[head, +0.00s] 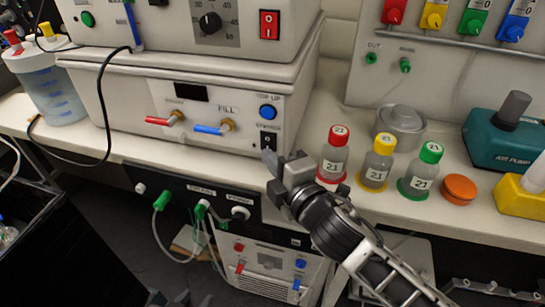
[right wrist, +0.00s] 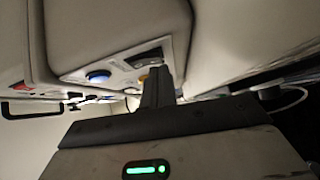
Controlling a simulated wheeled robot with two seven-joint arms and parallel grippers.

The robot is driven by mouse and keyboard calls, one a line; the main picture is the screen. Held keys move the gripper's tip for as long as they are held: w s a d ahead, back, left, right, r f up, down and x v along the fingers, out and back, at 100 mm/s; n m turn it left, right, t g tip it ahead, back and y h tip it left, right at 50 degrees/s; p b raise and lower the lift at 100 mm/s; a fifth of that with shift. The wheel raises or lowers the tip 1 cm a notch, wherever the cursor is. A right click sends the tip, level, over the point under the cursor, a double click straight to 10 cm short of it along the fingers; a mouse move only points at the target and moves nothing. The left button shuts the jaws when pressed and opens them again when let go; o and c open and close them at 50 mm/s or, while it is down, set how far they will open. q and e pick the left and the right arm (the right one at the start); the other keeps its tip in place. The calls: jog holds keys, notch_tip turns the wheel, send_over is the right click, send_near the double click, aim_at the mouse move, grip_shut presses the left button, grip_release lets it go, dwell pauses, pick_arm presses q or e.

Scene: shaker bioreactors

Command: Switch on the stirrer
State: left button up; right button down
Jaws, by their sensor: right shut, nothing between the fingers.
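The stirrer switch (head: 268,141) is a small black rocker at the lower right of the white unit's front panel (head: 215,105), under a small label and the blue top-up button (head: 267,112). My right gripper (head: 272,163) is shut and empty, its fingertips just below and in front of the switch. In the right wrist view the shut fingers (right wrist: 158,88) point up at the panel, close to a dark switch (right wrist: 145,57) and the blue button (right wrist: 98,77). Whether the fingertips touch the switch, and which way it is set, I cannot tell.
Red-, yellow- and green-capped bottles (head: 333,155) stand right of my right gripper, beside an orange lid (head: 459,189) and a teal air pump (head: 505,138). Red- and blue-handled taps (head: 213,129) stick out left of the switch. A lower black panel (head: 180,190) carries tubes.

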jog(key=shift+w, duration=0.15)
jog(key=shift+f, duration=0.15)
jog(key=shift+w+d+f+n+b, duration=0.1)
jog(key=shift+w+f+n+b, duration=0.2)
jog(key=shift+b, duration=0.65)
jog(key=shift+s+r+p, duration=0.1)
jog(key=shift+r+p, duration=0.3)
jog(key=shift+p, duration=0.05)
pick_arm(q)
jog(key=shift+s+f, duration=0.1)
jog(key=shift+f, duration=0.2)
pick_arm(e)
jog(key=shift+s+f, duration=0.1)
jog(key=shift+s, duration=0.1)
pick_arm(q)
jog(key=shift+s+d+f+b, duration=0.25)
jog(key=shift+s+d+b, duration=0.15)
jog(key=shift+b, duration=0.35)
pick_arm(e)
jog(key=s+d+f, duration=0.1)
jog(key=s+d, duration=0.2)
jog(key=s, duration=0.9)
jog(key=shift+s+d, duration=0.15)
